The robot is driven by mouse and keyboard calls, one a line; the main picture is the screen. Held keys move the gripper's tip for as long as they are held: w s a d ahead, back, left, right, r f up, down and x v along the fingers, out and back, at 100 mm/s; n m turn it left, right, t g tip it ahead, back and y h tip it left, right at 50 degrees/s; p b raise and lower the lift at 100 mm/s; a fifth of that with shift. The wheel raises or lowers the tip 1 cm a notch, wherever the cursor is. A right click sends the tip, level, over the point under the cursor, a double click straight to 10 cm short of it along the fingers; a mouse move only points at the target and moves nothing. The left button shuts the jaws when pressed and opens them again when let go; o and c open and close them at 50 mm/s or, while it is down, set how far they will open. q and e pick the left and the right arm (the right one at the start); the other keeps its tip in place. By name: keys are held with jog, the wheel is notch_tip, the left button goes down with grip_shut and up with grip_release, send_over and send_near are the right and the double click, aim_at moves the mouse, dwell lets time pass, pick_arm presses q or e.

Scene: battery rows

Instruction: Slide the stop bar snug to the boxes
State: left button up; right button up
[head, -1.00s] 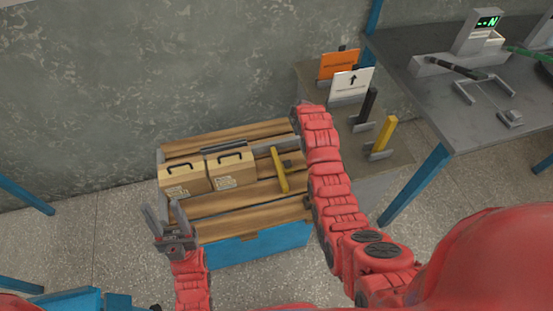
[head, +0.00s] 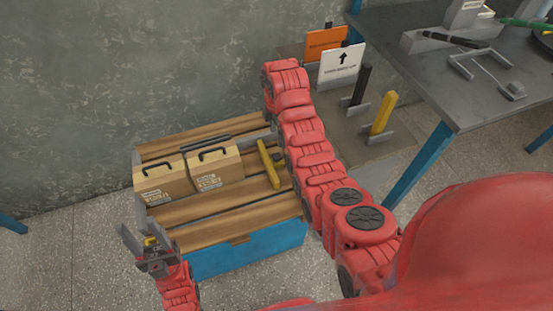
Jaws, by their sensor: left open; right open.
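Two tan boxes with dark handles, the left box (head: 163,180) and the right box (head: 214,168), stand side by side on a slatted wooden deck (head: 215,232). The yellow stop bar (head: 268,165) lies on the deck to the right of them. A gap of bare wood shows between it and the right box. My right gripper (head: 257,134) is open near the far end of the stop bar, largely hidden by my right arm. My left gripper (head: 143,243) is open at the deck's near left corner, apart from the boxes. A small yellow patch shows between its fingers; I cannot tell what it is.
A dark bar (head: 206,143) lies behind the boxes. A grey table (head: 450,85) stands beyond.

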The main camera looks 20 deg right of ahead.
aim_at(277, 156)
notch_tip(277, 156, down, 11)
jog(key=shift+r, duration=0.1)
dwell(0.3)
grip_shut()
dwell(1.3)
